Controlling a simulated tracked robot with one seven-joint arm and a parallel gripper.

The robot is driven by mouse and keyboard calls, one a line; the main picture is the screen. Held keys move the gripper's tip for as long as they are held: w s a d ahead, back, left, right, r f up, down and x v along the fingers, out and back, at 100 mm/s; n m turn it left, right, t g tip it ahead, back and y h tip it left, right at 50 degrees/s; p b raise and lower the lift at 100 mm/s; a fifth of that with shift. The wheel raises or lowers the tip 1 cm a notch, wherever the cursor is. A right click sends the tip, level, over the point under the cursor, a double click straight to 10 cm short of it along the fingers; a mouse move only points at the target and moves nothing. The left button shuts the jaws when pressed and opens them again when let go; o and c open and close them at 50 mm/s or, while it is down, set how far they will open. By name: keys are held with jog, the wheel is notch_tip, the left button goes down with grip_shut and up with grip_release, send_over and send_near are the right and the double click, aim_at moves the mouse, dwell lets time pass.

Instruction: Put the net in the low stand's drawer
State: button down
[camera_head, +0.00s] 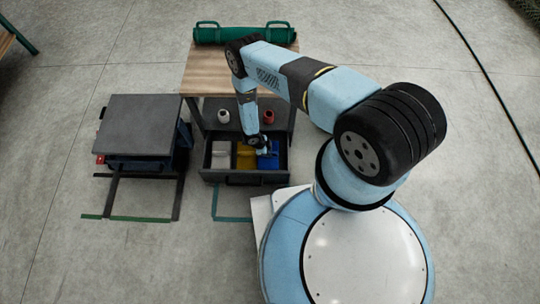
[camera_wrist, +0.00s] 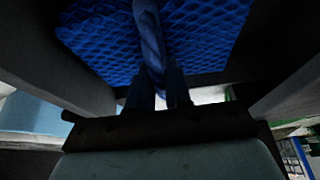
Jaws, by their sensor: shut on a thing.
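The blue net (camera_wrist: 205,35) fills the top of the wrist view, with a thick blue strand or handle running down between my fingers. My gripper (camera_wrist: 158,80) is shut on that strand. In the head view my gripper (camera_head: 262,146) points down at the right part of the open drawer (camera_head: 245,179). Blue net (camera_head: 268,161) shows below it in the right compartment; my gripper hides part of it. I cannot tell whether the net rests on the drawer floor. The drawer also holds a yellow piece (camera_head: 246,158) in the middle and a pale grey piece (camera_head: 221,155) at left.
The drawer is pulled out under a wood-topped stand (camera_head: 205,75) that bears a green roll (camera_head: 215,36). A red spool (camera_head: 268,117) and a pale spool (camera_head: 223,117) stand on the shelf behind the drawer. A grey-topped cart (camera_head: 138,122) stands left. Floor in front is clear.

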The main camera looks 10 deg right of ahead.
jog(key=shift+f, duration=2.1)
jog(key=c, duration=1.1)
grip_release()
jog(key=shift+o, duration=0.2)
jog(key=shift+r, duration=0.1)
jog(key=v, duration=1.2)
